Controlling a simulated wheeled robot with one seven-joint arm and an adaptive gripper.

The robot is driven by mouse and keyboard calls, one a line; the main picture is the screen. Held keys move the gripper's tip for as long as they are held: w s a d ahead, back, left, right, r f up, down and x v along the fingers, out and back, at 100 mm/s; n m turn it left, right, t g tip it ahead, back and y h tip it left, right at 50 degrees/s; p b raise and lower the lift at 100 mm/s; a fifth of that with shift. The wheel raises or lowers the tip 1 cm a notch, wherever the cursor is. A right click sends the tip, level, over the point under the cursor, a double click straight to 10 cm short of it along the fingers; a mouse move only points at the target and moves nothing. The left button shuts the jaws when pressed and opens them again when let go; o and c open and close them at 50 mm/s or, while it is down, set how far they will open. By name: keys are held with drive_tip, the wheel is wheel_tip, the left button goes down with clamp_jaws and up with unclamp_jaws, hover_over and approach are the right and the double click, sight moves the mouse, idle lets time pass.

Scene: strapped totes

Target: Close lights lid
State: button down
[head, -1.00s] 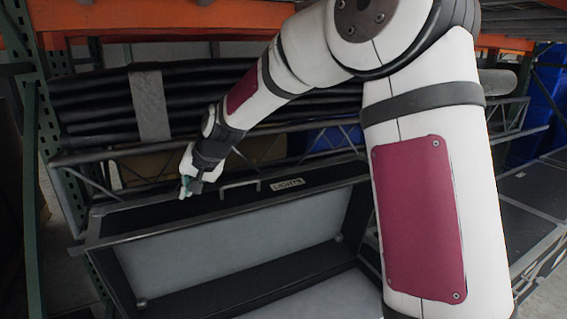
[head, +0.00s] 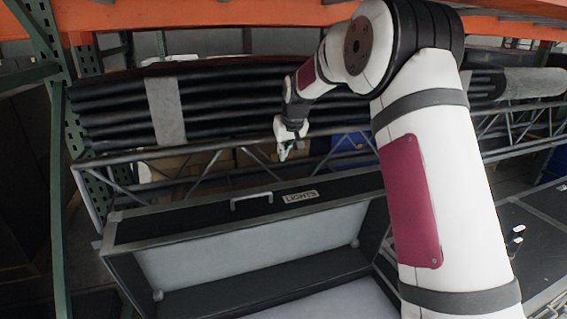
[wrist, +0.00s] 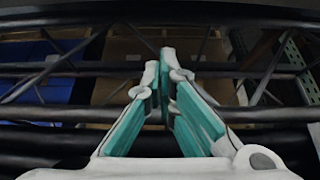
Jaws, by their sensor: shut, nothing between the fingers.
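The lights lid (head: 150,224) is the raised black top of a case, with a metal frame, a handle and a "LIGHTS" label (head: 301,197). It stands open and tilted in the head view, its pale lining facing me. The case's pale inside (head: 330,300) shows below it, partly hidden by my arm. My gripper (head: 283,156) is shut and empty, above and behind the lid's upper edge, apart from it. In the wrist view the teal-padded fingers (wrist: 165,95) come together with nothing between them.
Metal trusses (head: 215,165) and a strapped bundle of black tubes (head: 240,95) lie behind the lid, close to my gripper. A green rack upright (head: 58,190) stands at left and an orange beam (head: 230,14) runs overhead. Another dark case (head: 530,225) sits at right.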

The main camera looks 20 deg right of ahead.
drive_tip(key=x, duration=1)
drive_tip(key=s+p, duration=0.1)
drive_tip(key=s, duration=0.3)
drive_tip(key=shift+f, duration=0.2)
